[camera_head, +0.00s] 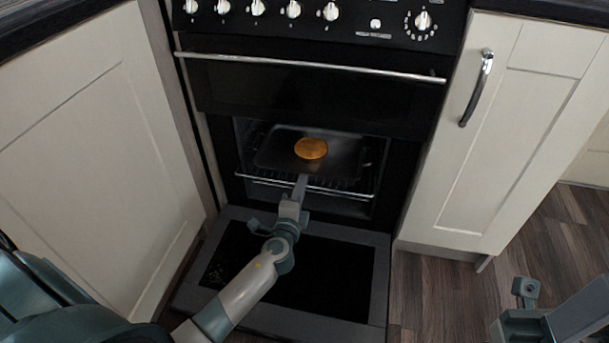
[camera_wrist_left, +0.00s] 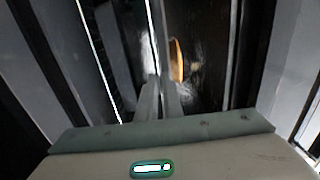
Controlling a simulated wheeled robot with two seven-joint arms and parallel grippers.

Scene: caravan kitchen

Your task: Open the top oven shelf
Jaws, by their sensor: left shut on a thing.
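The oven (camera_head: 240,130) has its lower door (camera_head: 225,262) folded down open. Inside, a wire shelf (camera_head: 350,193) carries a dark tray (camera_head: 346,164) with a round golden-brown item (camera_head: 311,148) on it. My left gripper (camera_head: 301,182) reaches over the open door and is shut on the front edge of the shelf, just below the tray. In the left wrist view, the closed fingers (camera_wrist_left: 158,95) meet a bar beside the tray, and the golden item (camera_wrist_left: 177,60) shows. The fingers hide part of the contact. My right gripper (camera_head: 522,305) is at the lower right, away from the oven.
The upper oven door with its long handle (camera_head: 310,67) is shut above the opening. White cabinets flank the oven; the right one has a metal handle (camera_head: 477,88). Wooden floor (camera_head: 460,295) is free at the right.

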